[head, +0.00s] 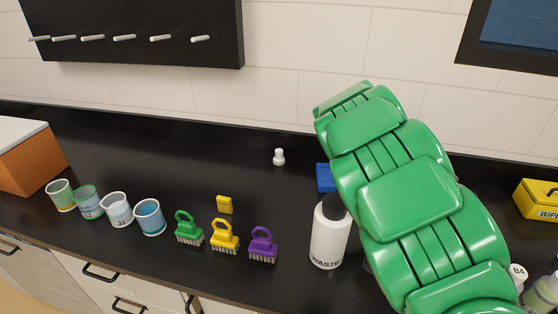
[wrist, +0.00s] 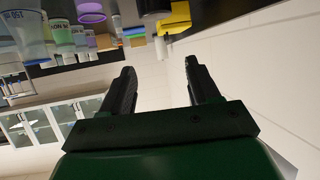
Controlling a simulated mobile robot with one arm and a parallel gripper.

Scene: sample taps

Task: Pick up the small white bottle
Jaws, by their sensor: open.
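The small white bottle (head: 279,157) stands upright on the black counter, towards the back and left of my green arm in the head view. Nothing touches it, and I cannot make it out in the wrist view. My gripper (wrist: 160,66) shows in the wrist view with its two dark fingers apart and nothing between them. In the head view my arm covers the right part of the counter and the gripper itself cannot be seen, so its distance from the bottle is unclear.
A large white WASTE bottle (head: 330,236) stands beside my arm, with a blue block (head: 325,178) behind. Green (head: 188,230), yellow (head: 225,237) and purple brushes (head: 263,245) and several cups stand left. A yellow box (head: 538,199) is far right. Counter around the small bottle is clear.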

